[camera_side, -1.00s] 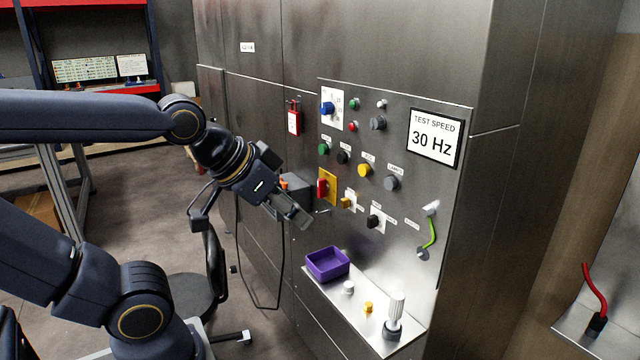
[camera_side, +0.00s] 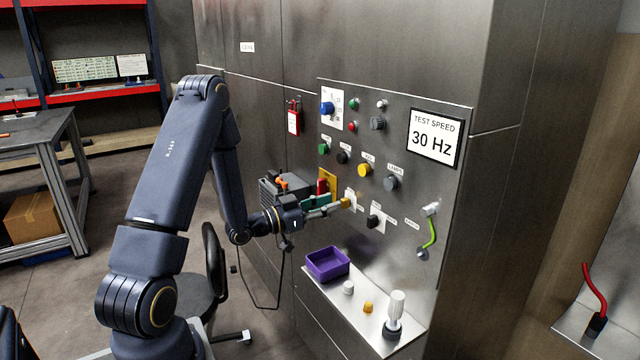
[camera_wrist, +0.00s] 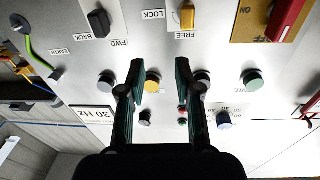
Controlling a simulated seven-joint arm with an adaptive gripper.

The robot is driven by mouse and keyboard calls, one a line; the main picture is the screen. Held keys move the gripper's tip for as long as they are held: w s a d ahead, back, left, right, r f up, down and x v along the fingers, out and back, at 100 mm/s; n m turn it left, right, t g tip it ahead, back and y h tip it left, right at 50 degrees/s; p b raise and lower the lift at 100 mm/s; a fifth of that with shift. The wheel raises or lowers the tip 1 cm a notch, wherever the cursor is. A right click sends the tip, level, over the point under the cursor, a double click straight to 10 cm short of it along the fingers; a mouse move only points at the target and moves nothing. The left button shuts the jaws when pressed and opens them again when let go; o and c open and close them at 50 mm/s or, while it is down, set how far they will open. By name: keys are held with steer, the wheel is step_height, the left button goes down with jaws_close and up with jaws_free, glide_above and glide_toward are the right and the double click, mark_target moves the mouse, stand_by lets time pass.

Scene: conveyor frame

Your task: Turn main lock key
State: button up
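The main lock key (camera_side: 345,203) is a small yellow key on the steel control panel. In the wrist view, which shows the panel upside down, the key (camera_wrist: 187,15) sits at the top edge between the LOCK and FREE labels. My gripper (camera_side: 329,205) points at the panel, and its tips appear beside the key in the side view. In the wrist view my gripper (camera_wrist: 160,72) is open and empty, and the key lies outside the space between its fingers. Contact with the panel cannot be told.
A red handle on a yellow plate (camera_wrist: 275,27) is near the key. A black FWD/BACK switch (camera_side: 374,221) and several buttons surround it. A green cable (camera_side: 433,232) hangs at the right.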

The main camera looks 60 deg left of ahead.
mark_target(342, 205)
steer(key=s+a+f+n+y, duration=0.2)
steer(key=a+f, duration=0.1)
steer(key=w, duration=0.8)
steer(key=shift+f+g, duration=0.15)
steer(key=shift+g, duration=0.15)
jaws_close()
steer(key=m, duration=0.4)
steer(key=shift+d, duration=0.1)
steer(key=m, duration=0.9)
steer(key=shift+m, duration=0.4)
steer(key=m, duration=0.4)
steer(key=shift+o, duration=1.2)
jaws_free()
